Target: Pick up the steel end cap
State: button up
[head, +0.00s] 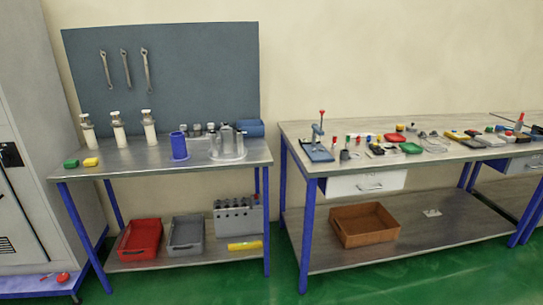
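I cannot pick out the steel end cap for certain at this distance. Several small grey metal parts (197,130) stand at the back of the left workbench (130,163), between a blue cylinder (179,146) and a clear, round-based holder (228,155). Grey upright pieces stand in or behind that holder and partly hide each other. More small metal-looking pieces (345,155) lie on the right workbench (290,128), beside a press with a red knob (319,150). My gripper is not in view.
Three white cylinders with metal tops (118,129), a green block (71,164) and a yellow block (91,162) stand on the left bench. Red (140,239), grey (186,233) and brown (364,225) trays sit on lower shelves. The left bench's front edge is mostly clear.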

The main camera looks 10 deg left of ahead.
aim_at(344, 153)
jog(key=i+j+z, duration=0.15)
jog(key=i, duration=0.5)
jog(key=i+j+z, duration=0.15)
jog(key=i+j, duration=0.2)
jog(key=i, duration=0.3)
jog(key=i+j+z, duration=0.1)
jog(key=i+j, duration=0.25)
jog(key=i, duration=0.25)
jog(key=i+j+z, duration=0.15)
jog(key=i+j, duration=0.3)
jog(key=i, duration=0.15)
